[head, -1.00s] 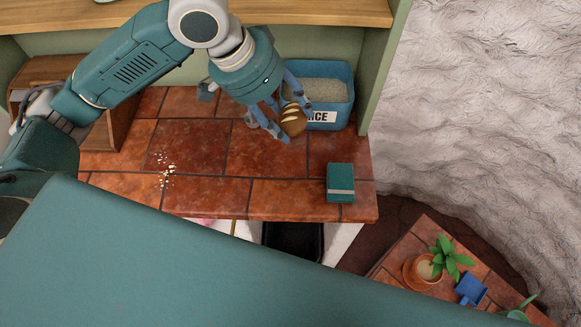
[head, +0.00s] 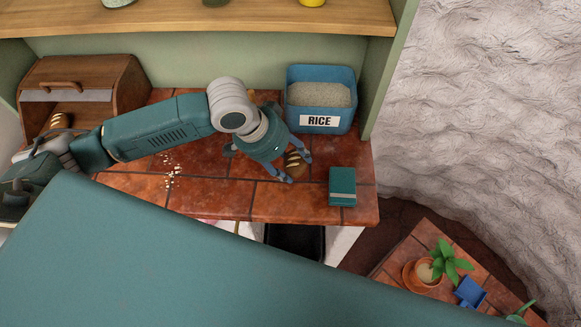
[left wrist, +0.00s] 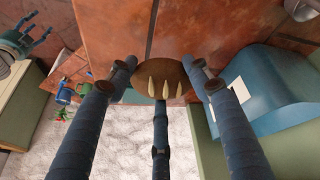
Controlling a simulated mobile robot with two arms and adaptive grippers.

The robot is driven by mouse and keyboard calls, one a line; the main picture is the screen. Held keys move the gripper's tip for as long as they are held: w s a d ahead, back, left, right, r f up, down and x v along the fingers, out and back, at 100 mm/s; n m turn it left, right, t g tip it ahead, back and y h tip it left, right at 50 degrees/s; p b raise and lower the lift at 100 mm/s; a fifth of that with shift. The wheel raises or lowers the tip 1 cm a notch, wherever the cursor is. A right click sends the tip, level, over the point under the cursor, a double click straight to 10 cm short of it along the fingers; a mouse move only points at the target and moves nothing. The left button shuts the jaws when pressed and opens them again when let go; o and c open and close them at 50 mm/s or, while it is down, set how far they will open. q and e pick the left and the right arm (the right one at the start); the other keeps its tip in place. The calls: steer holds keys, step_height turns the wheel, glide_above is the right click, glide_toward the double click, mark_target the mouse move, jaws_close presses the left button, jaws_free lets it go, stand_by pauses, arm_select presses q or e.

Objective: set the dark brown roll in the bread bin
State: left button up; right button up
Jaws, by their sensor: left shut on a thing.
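The dark brown roll (head: 295,162), with pale slashes on top, is held in my left gripper (head: 294,166) in front of the rice bin. In the left wrist view the roll (left wrist: 152,76) sits between the fingers of the left gripper (left wrist: 160,88), which are shut on it. The height of the roll above the counter is hard to tell. The wooden bread bin (head: 128,85) stands at the back left of the counter with its front open. Another slashed roll (head: 60,121) lies inside. My right gripper (left wrist: 30,38) shows at the left wrist view's edge, fingers spread and empty.
The blue rice bin (head: 348,112) stands at the back right. A small teal box (head: 342,186) lies near the counter's right edge. Crumbs (head: 171,168) lie on the tiled counter (head: 220,195). A wooden shelf (head: 230,20) runs above the back.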

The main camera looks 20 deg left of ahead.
mark_target(290, 171)
arm_select(q)
steer(key=shift+f, duration=0.3)
step_height(290, 171, down, 3)
steer(key=shift+p, duration=1.05)
steer(key=shift+f, duration=0.4)
steer(key=shift+f, duration=0.15)
steer(key=o, duration=1.1)
steer(key=shift+o, duration=0.2)
